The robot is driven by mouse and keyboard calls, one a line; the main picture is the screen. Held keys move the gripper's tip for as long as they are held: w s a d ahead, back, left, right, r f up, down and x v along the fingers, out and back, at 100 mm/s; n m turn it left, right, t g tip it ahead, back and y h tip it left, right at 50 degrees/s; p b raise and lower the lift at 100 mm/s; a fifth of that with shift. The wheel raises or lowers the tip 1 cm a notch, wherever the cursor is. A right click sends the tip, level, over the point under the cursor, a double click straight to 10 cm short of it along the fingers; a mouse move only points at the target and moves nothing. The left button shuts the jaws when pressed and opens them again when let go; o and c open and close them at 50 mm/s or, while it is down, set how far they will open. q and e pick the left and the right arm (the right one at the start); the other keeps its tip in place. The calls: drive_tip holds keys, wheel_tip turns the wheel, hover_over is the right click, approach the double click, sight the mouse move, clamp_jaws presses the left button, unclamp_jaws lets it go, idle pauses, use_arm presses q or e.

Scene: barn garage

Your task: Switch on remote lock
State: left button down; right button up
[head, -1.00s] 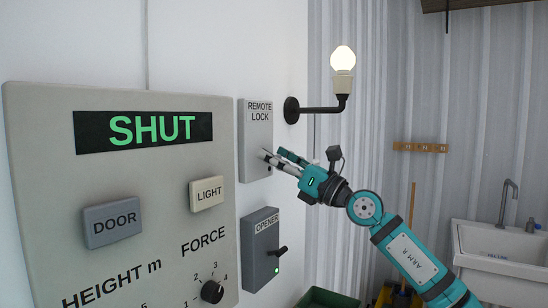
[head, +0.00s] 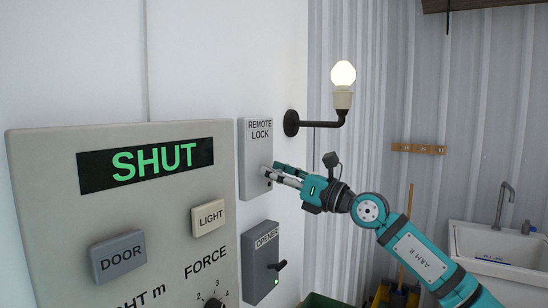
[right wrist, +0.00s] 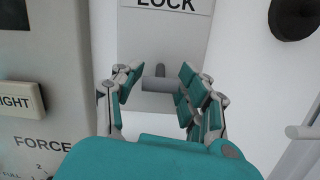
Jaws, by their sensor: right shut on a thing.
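The remote lock (head: 256,150) is a grey wall box labelled "REMOTE LOCK", to the right of the large control panel. Its grey lever (right wrist: 160,84) shows between my fingers in the right wrist view. My right gripper (head: 268,171) is at the lower front of the box in the head view, where its fingers hide the lever. A small dark spot (head: 269,184) shows low on the box. My left gripper is not in view.
The control panel (head: 60,220) shows "SHUT" in green and has DOOR (head: 118,257) and LIGHT (head: 209,217) buttons. An opener box (head: 258,275) with a black lever sits below the remote lock. A lit lamp (head: 343,75) juts out above right. A sink (head: 485,245) stands at right.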

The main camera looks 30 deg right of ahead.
sight(263, 165)
wheel_tip(263, 165, up, 3)
drive_tip(key=g+h+p, duration=0.1)
drive_tip(key=g+p, duration=0.1)
drive_tip(key=p, duration=0.3)
drive_tip(key=g+h+p, duration=0.1)
drive_tip(key=g+p, duration=0.1)
drive_tip(key=p, duration=0.4)
drive_tip(key=shift+f+g+h, duration=0.15)
drive_tip(key=shift+g+h, duration=0.15)
drive_tip(key=shift+h, duration=0.1)
drive_tip(key=shift+w+g+h+p, duration=0.1)
drive_tip(key=shift+g+h+p, duration=0.2)
drive_tip(key=shift+g, duration=0.2)
drive_tip(key=shift+w+g+h, duration=0.1)
drive_tip(key=shift+g+h, duration=0.3)
drive_tip(key=shift+g, duration=0.2)
drive_tip(key=shift+r, duration=0.3)
drive_tip(key=shift+c, duration=0.2)
drive_tip(key=o, duration=0.8)
drive_tip(key=shift+c, duration=0.2)
drive_tip(key=o, duration=0.5)
drive_tip(key=shift+d, duration=0.1)
drive_tip(key=shift+s, duration=0.25)
drive_tip(key=shift+w, duration=0.1)
drive_tip(key=v, duration=1.2)
